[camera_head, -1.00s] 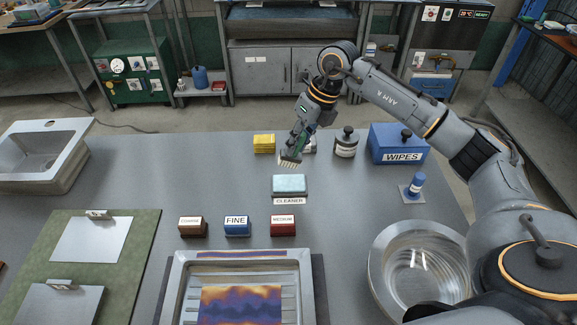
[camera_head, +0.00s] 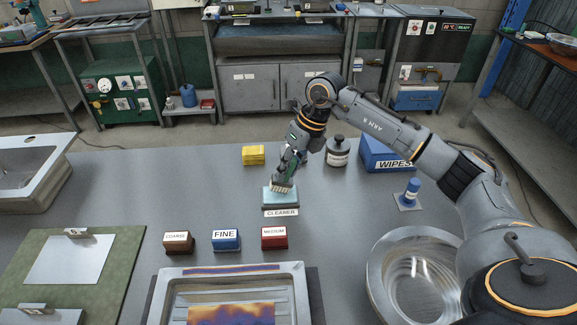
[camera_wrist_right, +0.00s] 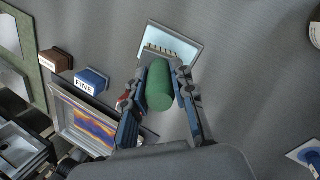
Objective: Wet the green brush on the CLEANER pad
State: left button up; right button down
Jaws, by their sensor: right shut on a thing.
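My right gripper (camera_head: 290,165) is shut on the green brush (camera_head: 292,172). In the right wrist view the brush's green handle (camera_wrist_right: 159,86) sits between the two fingers. The brush head (camera_head: 282,186) points down, with pale bristles over the light blue CLEANER pad (camera_head: 281,200). In the right wrist view the bristles overlap the pad (camera_wrist_right: 180,46). I cannot tell for sure whether they touch it. The CLEANER label (camera_head: 281,212) lies in front of the pad. My left gripper is not in view.
COARSE (camera_head: 178,243), FINE (camera_head: 226,240) and MEDIUM (camera_head: 274,238) blocks stand in front of the pad. Behind are a yellow sponge stack (camera_head: 253,155), a lidded jar (camera_head: 338,151) and a blue WIPES box (camera_head: 382,155). A metal bowl (camera_head: 374,285) is at right. The table left of the pad is clear.

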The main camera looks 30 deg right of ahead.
jog(key=shift+f+b, duration=0.35)
jog(key=shift+f, duration=0.2)
dwell(1.8)
jog(key=shift+r+p, duration=2.55)
jog(key=shift+r, duration=1.05)
